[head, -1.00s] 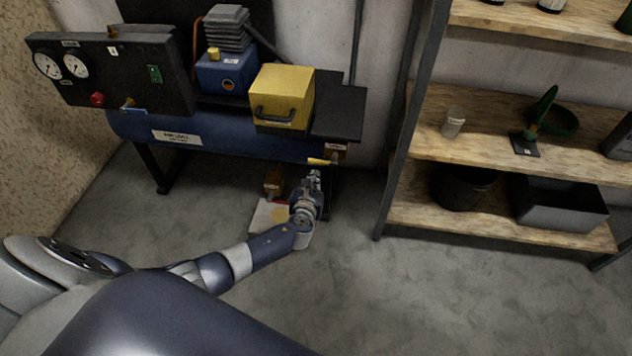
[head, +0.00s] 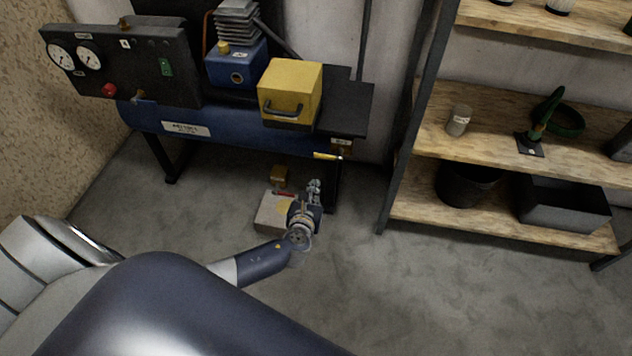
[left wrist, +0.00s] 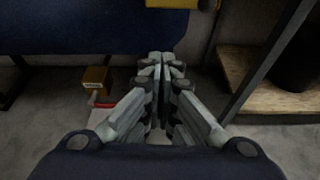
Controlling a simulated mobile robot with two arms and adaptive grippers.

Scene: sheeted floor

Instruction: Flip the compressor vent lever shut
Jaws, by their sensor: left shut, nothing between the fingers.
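The blue compressor tank (head: 225,133) stands against the wall. A short yellow lever (head: 326,156) sticks out roughly level at its right end, by a small label. Below, a brass-coloured fitting (head: 279,174) has a red handle (head: 284,193); in the left wrist view the fitting (left wrist: 95,78) bears an unreadable label and the red handle (left wrist: 104,104) shows partly. I cannot tell which is the vent lever. My left gripper (head: 315,184) is shut and empty, below the yellow lever and right of the red handle, apparently apart from both. Its fingers (left wrist: 160,60) are together in the left wrist view.
A pale box (head: 271,213) stands on the floor beside my left gripper. A gauge panel (head: 120,65) and yellow case (head: 290,92) are above the tank. A shelf rack with a dark post (head: 408,130) stands at right. The floor in front is clear.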

